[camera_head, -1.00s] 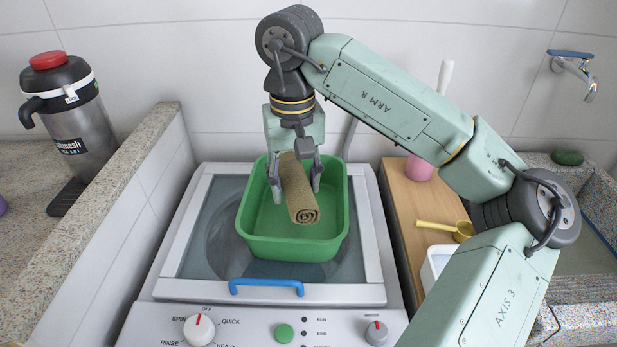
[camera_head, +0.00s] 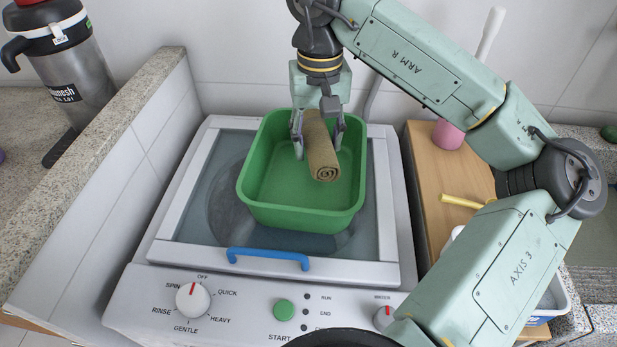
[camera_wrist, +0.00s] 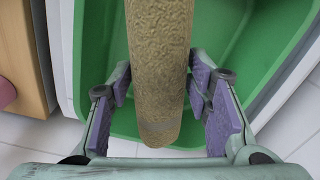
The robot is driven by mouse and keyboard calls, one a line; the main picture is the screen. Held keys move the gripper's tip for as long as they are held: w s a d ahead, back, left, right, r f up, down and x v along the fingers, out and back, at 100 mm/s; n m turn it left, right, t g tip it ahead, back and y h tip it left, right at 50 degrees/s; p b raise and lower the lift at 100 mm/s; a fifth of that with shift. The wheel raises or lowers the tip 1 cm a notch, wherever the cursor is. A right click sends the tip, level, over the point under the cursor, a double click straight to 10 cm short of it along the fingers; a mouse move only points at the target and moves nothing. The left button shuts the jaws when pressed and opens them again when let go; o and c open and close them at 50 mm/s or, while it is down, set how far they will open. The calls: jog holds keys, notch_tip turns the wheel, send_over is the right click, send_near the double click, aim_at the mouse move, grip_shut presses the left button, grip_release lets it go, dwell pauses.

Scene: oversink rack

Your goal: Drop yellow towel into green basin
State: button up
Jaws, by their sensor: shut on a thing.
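The towel is a tight olive-yellow roll (camera_head: 322,150) with its spiral end facing the head camera. My gripper (camera_head: 318,140) points down and is shut on the roll, one finger on each side. The green basin (camera_head: 280,215) is an open, empty-looking tub standing on the washing machine's lid. The roll is over the basin's opening, toward its back right; its exact height above the floor of the basin is hard to tell. In the wrist view the roll (camera_wrist: 158,70) lies between the purple finger pads, with the green basin (camera_wrist: 225,40) behind it.
The washing machine has a blue handle (camera_head: 268,259) and a front panel with knobs. A tiled wall with a stone ledge (camera_head: 120,110) and a flask (camera_head: 62,60) stand left. A wooden counter (camera_head: 425,180) with a pink cup (camera_head: 447,134) and a yellow-handled scoop is right.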

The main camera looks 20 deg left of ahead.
jog(key=shift+f, duration=0.45)
jog(key=o, duration=1.2)
jog(key=shift+o, duration=0.2)
notch_tip(320, 180, up, 12)
jog(key=shift+r, duration=0.1)
